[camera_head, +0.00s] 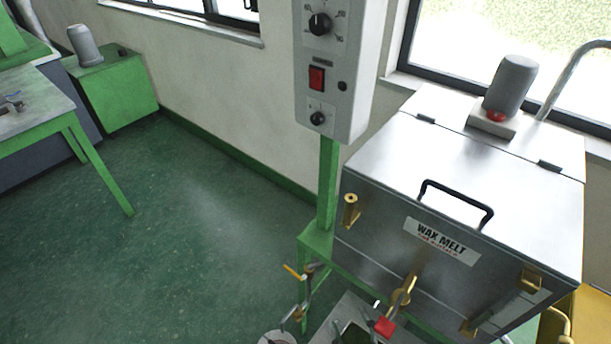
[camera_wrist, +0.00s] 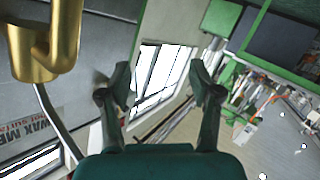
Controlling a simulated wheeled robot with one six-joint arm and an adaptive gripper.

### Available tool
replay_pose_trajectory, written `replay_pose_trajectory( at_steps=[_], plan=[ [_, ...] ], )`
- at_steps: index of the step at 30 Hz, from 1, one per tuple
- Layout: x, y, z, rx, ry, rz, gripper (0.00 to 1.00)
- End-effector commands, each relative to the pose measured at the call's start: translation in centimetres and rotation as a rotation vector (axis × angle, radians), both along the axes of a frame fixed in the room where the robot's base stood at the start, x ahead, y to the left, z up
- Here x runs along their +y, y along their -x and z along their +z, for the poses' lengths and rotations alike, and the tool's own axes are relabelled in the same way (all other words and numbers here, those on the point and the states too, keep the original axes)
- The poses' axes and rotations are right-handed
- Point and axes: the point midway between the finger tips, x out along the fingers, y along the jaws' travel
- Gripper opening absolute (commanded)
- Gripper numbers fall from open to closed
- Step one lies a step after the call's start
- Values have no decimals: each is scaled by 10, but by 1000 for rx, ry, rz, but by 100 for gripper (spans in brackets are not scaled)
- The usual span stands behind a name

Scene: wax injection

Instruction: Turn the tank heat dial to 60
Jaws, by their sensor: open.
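A grey control box (camera_head: 357,75) stands on a green post beside the wax tank. Its upper black dial (camera_head: 320,23) has a ring of scale marks around it, too small to read. A smaller black dial (camera_head: 317,118) sits at the bottom of the box. I cannot tell from lettering which is the tank heat dial. The box's top is cut off by the frame. My gripper (camera_wrist: 162,83) shows in the wrist view, with its two dark fingers apart and nothing between them. No dial shows in the wrist view.
The steel wax melt tank (camera_head: 455,190) fills the right, with a black lid handle (camera_head: 456,203) and brass fittings (camera_head: 351,211). A red switch (camera_head: 316,78) lies between the dials. A brass fitting (camera_wrist: 38,45) is close to my gripper. Green floor (camera_head: 190,250) is clear at left.

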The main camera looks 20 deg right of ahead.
Motion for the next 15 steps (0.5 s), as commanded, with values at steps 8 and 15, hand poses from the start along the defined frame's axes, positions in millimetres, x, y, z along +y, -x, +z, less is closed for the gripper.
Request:
replay_pose_trajectory(
  at_steps=[8,15],
  plan=[
    [4,-46,10,-23,59,-22,64],
    [10,-109,36,-61,132,-78,64]
  ],
)
